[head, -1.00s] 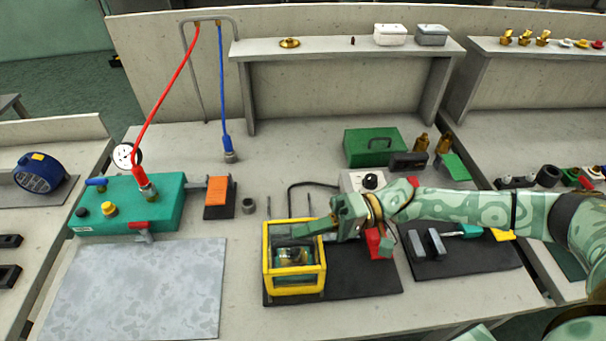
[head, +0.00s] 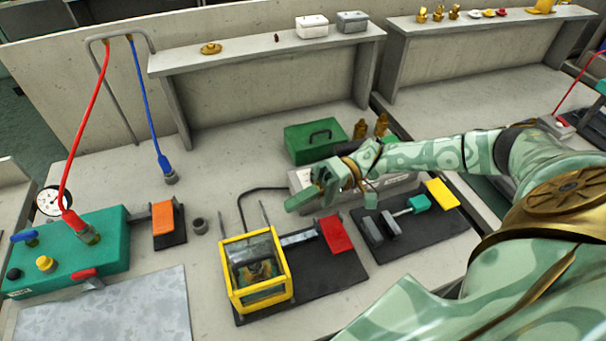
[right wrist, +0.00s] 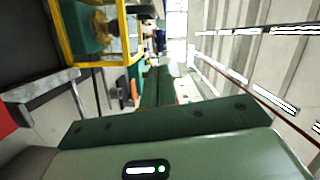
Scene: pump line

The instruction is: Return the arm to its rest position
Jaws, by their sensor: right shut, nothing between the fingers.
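My right arm comes in from the right in the head view. Its gripper (head: 302,201) is shut and empty, held above the bench behind the yellow-framed box and beside the grey control box (head: 300,182). In the right wrist view the green fingers (right wrist: 157,88) lie together with nothing between them. The yellow-framed clear box (head: 254,268) stands on a black mat with a brass and green part inside; its yellow frame also shows in the right wrist view (right wrist: 122,30). My left gripper is not in view.
A red paddle (head: 335,234) stands right of the yellow-framed box. A black mat with grey blocks (head: 368,229) and a yellow piece (head: 442,194) lies further right. A green case (head: 313,142) stands behind my gripper. A teal pump unit (head: 105,245) with hoses is at left.

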